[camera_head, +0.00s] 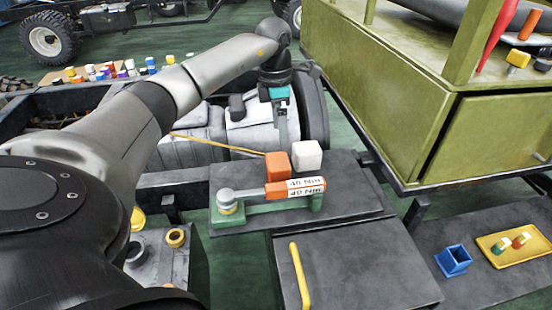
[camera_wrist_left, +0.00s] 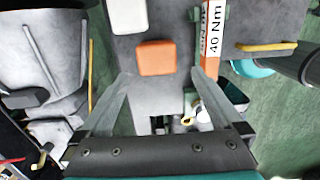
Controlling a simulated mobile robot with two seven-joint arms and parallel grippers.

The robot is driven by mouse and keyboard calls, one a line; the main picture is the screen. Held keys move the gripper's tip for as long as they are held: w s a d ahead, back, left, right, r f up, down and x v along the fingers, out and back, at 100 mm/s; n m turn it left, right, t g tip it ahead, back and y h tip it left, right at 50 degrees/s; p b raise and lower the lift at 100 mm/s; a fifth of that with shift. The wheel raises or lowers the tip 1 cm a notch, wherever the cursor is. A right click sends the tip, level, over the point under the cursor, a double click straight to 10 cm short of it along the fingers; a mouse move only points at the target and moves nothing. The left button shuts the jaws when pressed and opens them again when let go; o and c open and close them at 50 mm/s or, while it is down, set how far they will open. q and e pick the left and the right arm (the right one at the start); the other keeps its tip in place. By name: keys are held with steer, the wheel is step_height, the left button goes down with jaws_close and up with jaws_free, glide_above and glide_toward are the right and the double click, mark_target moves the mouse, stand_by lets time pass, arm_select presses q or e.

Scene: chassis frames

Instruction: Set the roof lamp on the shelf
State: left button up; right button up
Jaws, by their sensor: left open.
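I cannot tell for certain which thing is the roof lamp. An orange block (camera_head: 277,166) stands on a dark grey plate (camera_head: 350,205) in the head view, with a white block (camera_head: 306,156) beside it. My left gripper (camera_head: 281,140) is open and empty, pointing down behind these blocks. In the left wrist view, the orange block (camera_wrist_left: 156,57) shows beyond the open fingertips (camera_wrist_left: 161,75), roughly between them, and the white block (camera_wrist_left: 129,15) is farther up. No contact shows. The shelf cannot be surely identified; a low dark surface (camera_head: 490,280) lies at right.
A torque wrench marked 40 Nm (camera_head: 275,192) lies in a green holder just in front of the blocks. A large olive cabinet (camera_head: 480,140) stands at right. A blue cup (camera_head: 453,261) and a yellow tray (camera_head: 499,258) are on the low surface. A yellow handle (camera_head: 300,275) is in front.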

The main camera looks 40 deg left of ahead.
mark_target(278, 161)
arm_select(q)
step_height(278, 161, down, 2)
steer(key=shift+w+y+b, duration=0.15)
steer(key=shift+y+b, duration=0.15)
steer(key=shift+b, duration=0.15)
step_height(278, 161, down, 6)
steer(key=shift+r+b, duration=0.2)
steer(key=shift+b, duration=0.6)
steer(key=shift+s+a+f+b, duration=0.15)
steer(key=shift+f+b, duration=0.3)
steer(key=shift+f, duration=0.7)
steer(key=shift+s+a+f+b, duration=0.1)
steer(key=shift+f+b, duration=0.35)
steer(key=shift+f, duration=0.7)
steer(key=shift+w+f, duration=0.1)
steer(key=shift+f, duration=0.8)
arm_select(e)
steer(key=w+a+r, duration=0.2)
steer(key=w+a, duration=0.2)
steer(key=w, duration=0.3)
steer(key=shift+a+r, duration=0.3)
arm_select(q)
steer(key=shift+c, duration=0.2)
jaws_close()
steer(key=shift+r, duration=0.15)
